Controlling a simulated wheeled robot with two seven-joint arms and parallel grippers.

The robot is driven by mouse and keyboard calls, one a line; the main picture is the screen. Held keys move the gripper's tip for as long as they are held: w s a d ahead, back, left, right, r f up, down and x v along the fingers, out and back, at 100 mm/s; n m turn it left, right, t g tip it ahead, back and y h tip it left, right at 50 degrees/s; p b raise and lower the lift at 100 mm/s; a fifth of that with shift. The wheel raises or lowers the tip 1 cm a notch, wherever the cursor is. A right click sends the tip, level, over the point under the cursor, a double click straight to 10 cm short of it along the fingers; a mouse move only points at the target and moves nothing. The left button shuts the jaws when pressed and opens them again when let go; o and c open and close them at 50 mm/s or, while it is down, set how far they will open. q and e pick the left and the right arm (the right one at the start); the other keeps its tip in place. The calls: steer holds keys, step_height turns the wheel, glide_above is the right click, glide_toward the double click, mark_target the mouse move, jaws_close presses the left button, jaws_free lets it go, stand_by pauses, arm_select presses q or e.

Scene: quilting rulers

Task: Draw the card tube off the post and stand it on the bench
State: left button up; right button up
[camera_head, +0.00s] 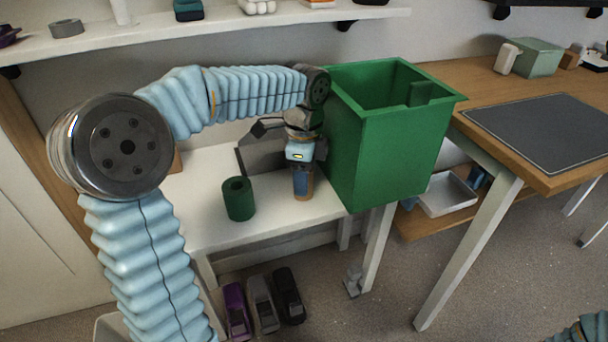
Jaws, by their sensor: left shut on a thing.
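The fingers cover much of the tube. I cannot make out the post; it may be hidden by the gripper or the tube. My right gripper is out of view; only a bit of that arm shows at the bottom right corner.
A short dark green hollow cylinder (238,199) stands on the bench to the left. A large green bin (385,150) stands close on the right. A dark grey upright piece (247,160) is behind. The bench's front left is clear.

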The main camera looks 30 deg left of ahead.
arm_select(q)
steer(key=shift+f, duration=0.2)
steer(key=o, duration=1.2)
steer(key=shift+o, duration=0.2)
step_height(320, 180, up, 14)
steer(key=p, duration=0.2)
steer(key=shift+f, duration=0.1)
